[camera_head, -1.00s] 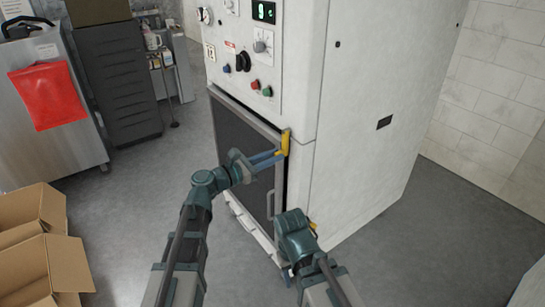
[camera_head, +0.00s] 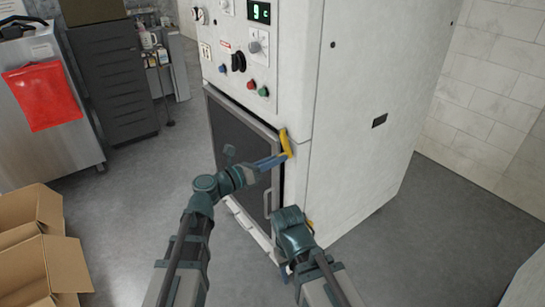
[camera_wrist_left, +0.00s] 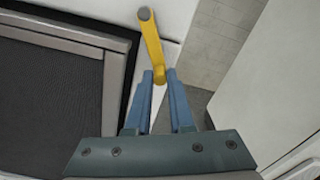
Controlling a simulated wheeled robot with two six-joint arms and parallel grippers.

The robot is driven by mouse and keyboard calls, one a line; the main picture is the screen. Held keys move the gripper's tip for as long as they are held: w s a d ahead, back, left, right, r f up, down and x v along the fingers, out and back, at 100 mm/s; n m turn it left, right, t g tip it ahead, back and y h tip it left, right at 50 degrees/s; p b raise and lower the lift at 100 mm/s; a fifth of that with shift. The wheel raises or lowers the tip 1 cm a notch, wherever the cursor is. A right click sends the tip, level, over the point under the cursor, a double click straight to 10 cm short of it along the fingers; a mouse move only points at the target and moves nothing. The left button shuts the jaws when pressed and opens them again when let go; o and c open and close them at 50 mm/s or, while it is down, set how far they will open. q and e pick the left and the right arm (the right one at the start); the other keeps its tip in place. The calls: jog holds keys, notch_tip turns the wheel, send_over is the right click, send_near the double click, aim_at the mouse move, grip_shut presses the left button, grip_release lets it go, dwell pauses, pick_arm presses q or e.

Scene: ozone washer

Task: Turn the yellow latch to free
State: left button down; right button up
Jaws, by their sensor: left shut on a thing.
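The yellow latch (camera_head: 286,143) sits at the upper right corner of the washer's dark door (camera_head: 238,140). It is tilted, its top leaning left, and it also shows in the left wrist view (camera_wrist_left: 151,40). My left gripper (camera_head: 279,160) is shut on the lower end of the latch; in the wrist view its blue fingers (camera_wrist_left: 160,82) stand on either side of that end. My right gripper (camera_head: 287,268) is low by the door's lower right side, and its fingers are mostly hidden, so its opening cannot be told.
The white washer cabinet (camera_head: 350,130) carries knobs and buttons above the door. A vertical door handle (camera_head: 268,203) is between my arms. Open cardboard boxes (camera_head: 40,250) stand at lower left. The floor (camera_head: 120,195) left of the washer is clear.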

aim_at(284, 148)
pick_arm(q)
jog(key=shift+s+d+r+n+p, duration=0.4)
jog(key=shift+r+n+p, duration=0.6)
jog(key=shift+n, duration=1)
jog(key=shift+s+d+r+n+p, duration=0.25)
jog(key=shift+s+r+n+p, duration=0.55)
jog(key=shift+n, duration=1.2)
jog(key=shift+s+d+r+n+p, duration=0.2)
jog(key=shift+d+r+n+p, duration=0.15)
jog(key=shift+r+n+p, duration=1.25)
jog(key=shift+f+n+b, duration=0.3)
jog(key=shift+n+b, duration=0.15)
jog(key=shift+n, duration=0.05)
jog(key=c, duration=0.8)
grip_release()
jog(key=shift+s, duration=0.1)
